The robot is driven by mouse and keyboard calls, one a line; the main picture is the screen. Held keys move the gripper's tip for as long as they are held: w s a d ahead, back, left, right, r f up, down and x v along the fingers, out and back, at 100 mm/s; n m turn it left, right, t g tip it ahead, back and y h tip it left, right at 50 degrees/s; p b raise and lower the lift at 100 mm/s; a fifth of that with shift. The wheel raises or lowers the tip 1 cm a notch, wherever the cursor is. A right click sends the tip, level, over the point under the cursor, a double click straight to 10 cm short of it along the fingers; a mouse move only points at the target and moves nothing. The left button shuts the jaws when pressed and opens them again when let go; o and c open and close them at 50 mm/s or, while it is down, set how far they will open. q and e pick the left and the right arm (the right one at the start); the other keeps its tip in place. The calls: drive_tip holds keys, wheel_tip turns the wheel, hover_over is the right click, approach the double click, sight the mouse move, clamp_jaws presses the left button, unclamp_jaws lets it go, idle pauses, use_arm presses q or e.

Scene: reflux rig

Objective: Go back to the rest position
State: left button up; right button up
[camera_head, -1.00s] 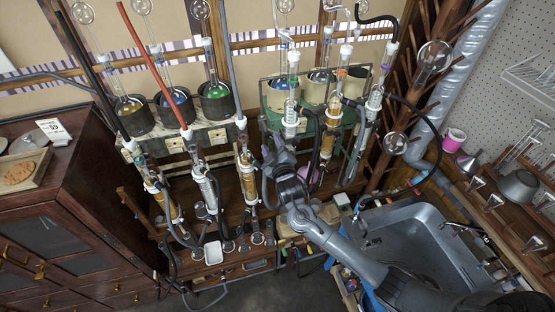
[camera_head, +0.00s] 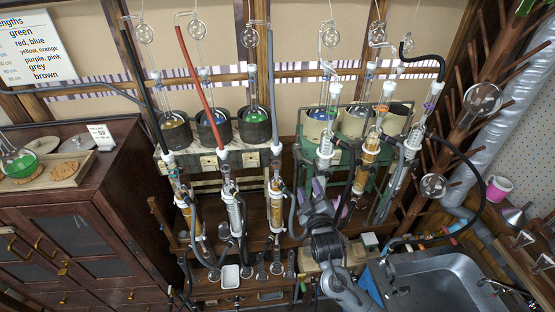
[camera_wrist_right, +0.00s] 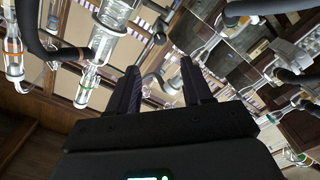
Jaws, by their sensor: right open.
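My right gripper (camera_head: 318,190) is in front of the lower part of the green-framed rack (camera_head: 295,165), below an upright glass condenser (camera_head: 325,147). Its fingers are largely hidden by my own wrist in the head view. In the right wrist view, the right gripper (camera_wrist_right: 162,82) shows two black fingers spread apart with nothing between them. A glass condenser (camera_wrist_right: 112,28) with a dark hose is to the left of the fingers, apart from them. My left gripper is not in view.
More condensers with hoses stand at left (camera_head: 233,212) and right (camera_head: 405,165) of my right arm. Flasks sit in dark heating mantles (camera_head: 214,130). A metal sink (camera_head: 440,280) is at lower right, a wooden cabinet (camera_head: 120,205) at left. Hoses crowd the space around the gripper.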

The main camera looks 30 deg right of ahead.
drive_tip(key=s+a+f+g+y+p, duration=0.2)
drive_tip(key=s+a+f, duration=0.1)
drive_tip(key=s+f, duration=0.25)
drive_tip(key=s+a+f+g+y+p, duration=0.1)
drive_tip(key=s+a+f+g+p, duration=0.1)
drive_tip(key=s+a+f, duration=0.35)
drive_tip(key=s+a+r+m+g+y, duration=0.1)
drive_tip(key=s+a+g, duration=0.3)
drive_tip(key=s, duration=0.6)
drive_tip(key=s+a+r+m+g+y+p, duration=0.1)
drive_tip(key=s+a+g+y, duration=0.2)
drive_tip(key=s, duration=0.7)
drive_tip(key=shift+s+a+r+g+y, duration=0.25)
drive_tip(key=shift+a+g, duration=0.3)
drive_tip(key=shift+g, duration=0.35)
drive_tip(key=shift+w, duration=0.1)
